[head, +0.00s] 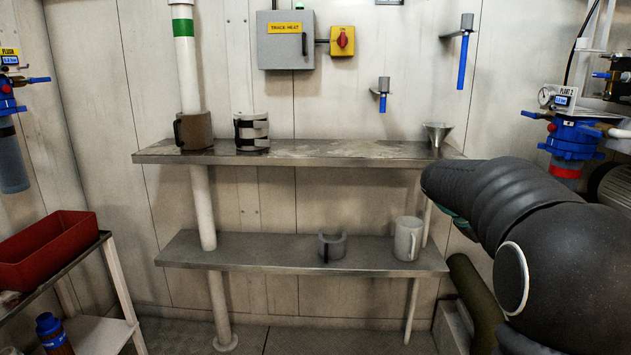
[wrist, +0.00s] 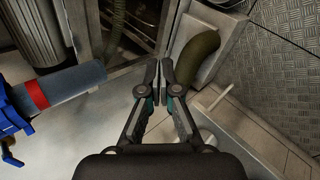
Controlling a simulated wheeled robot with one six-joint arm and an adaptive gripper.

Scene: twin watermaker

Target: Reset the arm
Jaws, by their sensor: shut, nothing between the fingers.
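My gripper (wrist: 166,84) shows in the wrist view with its two fingers together and nothing between them. It points down toward the floor area, near a thick olive hose and a pale ledge. In the head view my dark arm reaches in from the right, in front of the right end of the shelves. The gripper itself is hidden behind the arm there.
A steel upper shelf (head: 300,152) holds a brown mug (head: 193,131), a banded mug (head: 251,132) and a funnel (head: 436,134). The lower shelf (head: 290,257) holds a grey cup-like piece (head: 332,247) and a white mug (head: 408,239). Blue-capped plumbing (head: 572,137) stands right; a red bin (head: 45,250) left.

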